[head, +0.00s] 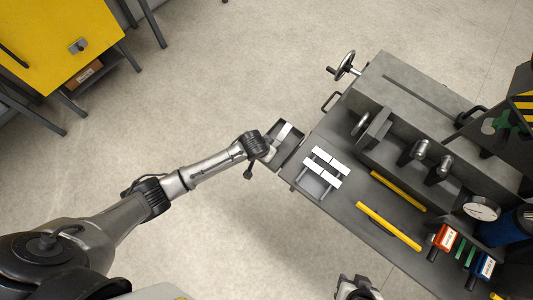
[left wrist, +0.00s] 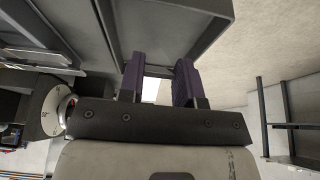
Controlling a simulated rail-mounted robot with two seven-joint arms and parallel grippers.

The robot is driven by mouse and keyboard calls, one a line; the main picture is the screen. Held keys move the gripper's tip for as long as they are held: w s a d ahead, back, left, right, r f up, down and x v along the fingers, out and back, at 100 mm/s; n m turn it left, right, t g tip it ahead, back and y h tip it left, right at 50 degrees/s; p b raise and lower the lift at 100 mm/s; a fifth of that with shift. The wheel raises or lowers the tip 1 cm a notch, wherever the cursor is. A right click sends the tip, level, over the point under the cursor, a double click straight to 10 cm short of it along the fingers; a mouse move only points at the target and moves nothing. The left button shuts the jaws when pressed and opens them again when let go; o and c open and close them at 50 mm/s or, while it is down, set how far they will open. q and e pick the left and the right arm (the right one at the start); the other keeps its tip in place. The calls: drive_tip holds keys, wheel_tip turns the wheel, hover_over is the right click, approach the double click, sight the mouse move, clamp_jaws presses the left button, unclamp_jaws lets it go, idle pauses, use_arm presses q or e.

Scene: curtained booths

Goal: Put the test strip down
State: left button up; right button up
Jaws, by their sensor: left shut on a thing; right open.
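My left gripper (head: 274,147) reaches in from the left to the near-left end of the grey bench (head: 345,215). It is shut on a white test strip (head: 284,131), whose pale end shows beyond the jaws. The strip is over a small dark open tray (head: 298,136) at the bench's end; I cannot tell whether it touches the tray. In the left wrist view, the purple fingers (left wrist: 159,80) have a pale piece between them, with the grey tray (left wrist: 170,20) beyond. My right gripper (head: 357,288) is open at the bottom edge, partly cut off.
Several white strips (head: 327,157) lie on a small rack on the bench. Yellow bars (head: 388,226), a dial gauge (head: 482,208), red and blue blocks and a machine frame stand farther right. A handwheel (head: 345,65) juts out at the top.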

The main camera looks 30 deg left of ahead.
use_arm(q)
wheel_tip(320, 180, down, 4)
drive_tip(key=b, duration=0.2)
drive_tip(key=shift+b, duration=0.35)
drive_tip(key=shift+f, duration=0.15)
drive_tip(key=o, duration=1.1)
drive_tip(key=shift+c, duration=0.2)
